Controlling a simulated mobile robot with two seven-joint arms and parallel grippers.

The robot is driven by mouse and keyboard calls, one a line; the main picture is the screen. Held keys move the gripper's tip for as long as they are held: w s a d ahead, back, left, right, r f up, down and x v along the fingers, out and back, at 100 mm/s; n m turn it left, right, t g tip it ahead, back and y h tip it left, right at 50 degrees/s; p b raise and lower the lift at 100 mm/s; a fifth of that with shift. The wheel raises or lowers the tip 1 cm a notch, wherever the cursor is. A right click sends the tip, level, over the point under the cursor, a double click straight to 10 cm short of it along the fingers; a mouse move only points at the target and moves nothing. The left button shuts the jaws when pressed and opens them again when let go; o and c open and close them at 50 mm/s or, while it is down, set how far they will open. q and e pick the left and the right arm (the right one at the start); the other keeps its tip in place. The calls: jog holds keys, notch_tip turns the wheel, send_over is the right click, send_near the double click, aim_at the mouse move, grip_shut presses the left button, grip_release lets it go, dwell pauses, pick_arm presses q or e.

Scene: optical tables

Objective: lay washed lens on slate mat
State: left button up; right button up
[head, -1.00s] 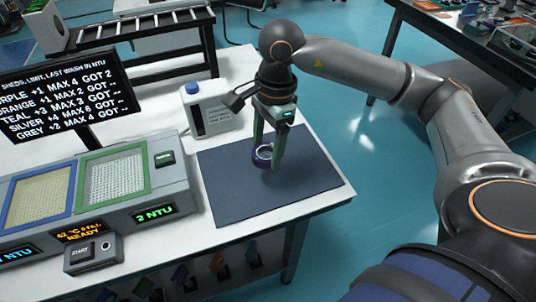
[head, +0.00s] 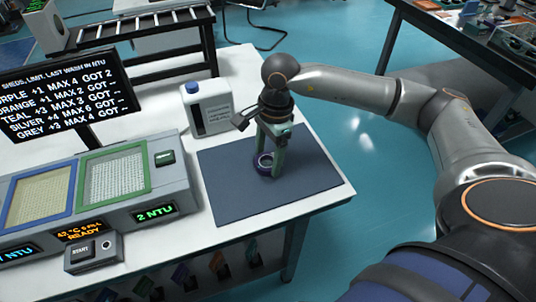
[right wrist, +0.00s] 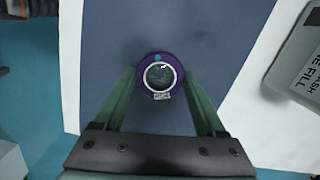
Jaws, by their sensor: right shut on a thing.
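The lens (head: 263,164) has a purple ring mount around round glass, with a small label at its edge. In the right wrist view the lens (right wrist: 160,77) sits between the fingertips. My right gripper (head: 268,160) points down and is shut on the lens; it also shows in the right wrist view (right wrist: 160,88). The slate mat (head: 225,190) is a dark blue-grey sheet on the white table, and the lens is over its middle. The lens is at or very close to the mat surface; I cannot tell if it touches. My left gripper is not in view.
A white jug (head: 207,108) with a blue cap stands behind the mat. A washer unit (head: 170,185) with blue-framed and green-framed basins and a 2 NTU readout stands left. A screen (head: 60,95) stands behind it. The table's right edge is close to the mat.

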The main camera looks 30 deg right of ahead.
jog(key=o, duration=1.3)
jog(key=shift+o, duration=1)
jog(key=shift+r+p, duration=0.15)
jog(key=shift+p, duration=0.15)
jog(key=shift+r, duration=0.3)
notch_tip(320, 180, up, 11)
jog(key=d, duration=0.1)
jog(key=shift+d+r, duration=0.15)
jog(key=shift+d, duration=0.1)
jog(key=shift+s, duration=0.1)
